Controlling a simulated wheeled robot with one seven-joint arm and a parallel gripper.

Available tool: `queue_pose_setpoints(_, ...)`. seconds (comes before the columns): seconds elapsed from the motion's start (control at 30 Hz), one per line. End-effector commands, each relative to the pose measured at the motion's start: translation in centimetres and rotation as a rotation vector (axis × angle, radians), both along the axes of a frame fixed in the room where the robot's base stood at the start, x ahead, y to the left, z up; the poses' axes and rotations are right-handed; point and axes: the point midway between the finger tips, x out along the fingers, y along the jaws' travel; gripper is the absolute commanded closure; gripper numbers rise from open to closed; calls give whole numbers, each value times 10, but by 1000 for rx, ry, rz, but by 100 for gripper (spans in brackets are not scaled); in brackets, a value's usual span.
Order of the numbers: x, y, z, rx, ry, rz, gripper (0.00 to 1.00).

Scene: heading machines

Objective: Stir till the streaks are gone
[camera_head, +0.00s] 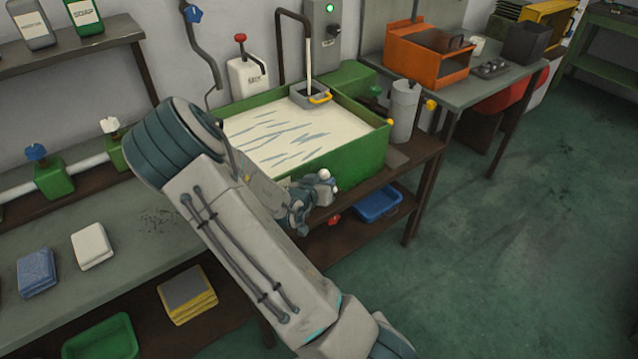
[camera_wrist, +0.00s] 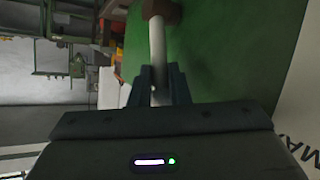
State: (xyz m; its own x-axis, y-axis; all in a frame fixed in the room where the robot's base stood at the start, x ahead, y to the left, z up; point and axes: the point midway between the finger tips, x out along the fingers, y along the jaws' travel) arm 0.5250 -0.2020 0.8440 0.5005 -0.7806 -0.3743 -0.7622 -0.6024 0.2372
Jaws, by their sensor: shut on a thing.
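The green tank (camera_head: 352,165) holds a pale cream liquid (camera_head: 290,122) with several grey-blue streaks across its surface. My gripper (camera_head: 320,188) is low at the tank's front side, outside the liquid. In the wrist view my gripper (camera_wrist: 160,72) is shut on a pale rod-like handle (camera_wrist: 157,45). The handle runs to a brown block (camera_wrist: 162,9) against the green wall. A white knob (camera_head: 325,174) shows by the fingers in the head view; I cannot tell if it is the handle's end. My forearm hides the tank's left front.
A grey box with a yellow handle (camera_head: 320,98) sits at the tank's back edge under a bent pipe. A grey cylinder (camera_head: 403,110) stands right of the tank. A blue tray (camera_head: 378,204) lies on the shelf below. The floor at the right is clear.

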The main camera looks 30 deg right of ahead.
Motion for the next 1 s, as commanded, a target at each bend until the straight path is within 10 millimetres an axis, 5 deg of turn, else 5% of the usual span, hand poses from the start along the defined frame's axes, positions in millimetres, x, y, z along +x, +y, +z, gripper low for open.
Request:
queue_pose_setpoints(0.3,1,1,0,-2,0,3,100)
queue_pose_setpoints(0.33,1,1,0,-2,0,3,81)
queue_pose_setpoints(0.37,1,1,0,-1,1,3,75)
queue_pose_setpoints(0.77,-2,6,2,-1,0,4,75)
queue_pose_setpoints(1.0,-20,36,17,0,-1,7,75)
